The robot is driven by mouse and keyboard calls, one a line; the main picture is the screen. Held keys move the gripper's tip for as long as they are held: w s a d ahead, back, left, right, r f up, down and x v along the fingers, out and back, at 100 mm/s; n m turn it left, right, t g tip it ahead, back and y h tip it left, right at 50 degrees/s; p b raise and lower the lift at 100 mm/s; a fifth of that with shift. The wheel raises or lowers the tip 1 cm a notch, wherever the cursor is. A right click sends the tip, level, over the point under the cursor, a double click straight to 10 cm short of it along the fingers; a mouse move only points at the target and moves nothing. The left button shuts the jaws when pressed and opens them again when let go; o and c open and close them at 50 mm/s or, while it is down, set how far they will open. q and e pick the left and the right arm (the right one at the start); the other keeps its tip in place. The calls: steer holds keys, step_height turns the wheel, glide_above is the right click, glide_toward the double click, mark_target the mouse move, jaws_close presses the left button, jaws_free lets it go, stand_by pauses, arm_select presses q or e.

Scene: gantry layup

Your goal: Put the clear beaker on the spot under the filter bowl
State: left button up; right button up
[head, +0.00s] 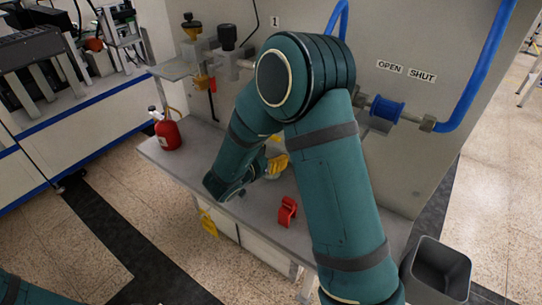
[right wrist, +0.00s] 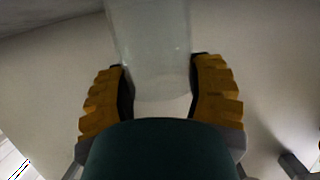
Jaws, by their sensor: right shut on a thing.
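The clear beaker (right wrist: 152,45) stands between the two yellow-padded fingers of my right gripper (right wrist: 160,88) in the right wrist view. The pads sit against both of its sides, and the gripper is shut on it. In the head view my right gripper (head: 275,166) shows as yellow fingers low over the grey bench, close to the wall panel. My arm hides most of the area around it, and I cannot make out the beaker clearly there. A fitting with yellow parts (head: 201,82) on the panel at upper left may be the filter bowl. The spot under it is not clearly seen. My left gripper is out of view.
A red bottle (head: 167,134) stands at the bench's left end. A red clip-like part (head: 287,212) lies near the front edge of the bench (head: 255,212). A blue valve (head: 386,109) juts from the panel at right. A grey bin (head: 455,262) is at lower right.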

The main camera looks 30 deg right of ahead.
steer(key=shift+f, duration=0.2)
steer(key=o, duration=1.2)
steer(key=shift+r, duration=0.25)
steer(key=p+v, duration=0.1)
steer(key=v, duration=1.1)
steer(key=shift+p, duration=0.4)
steer(key=shift+a, duration=0.1)
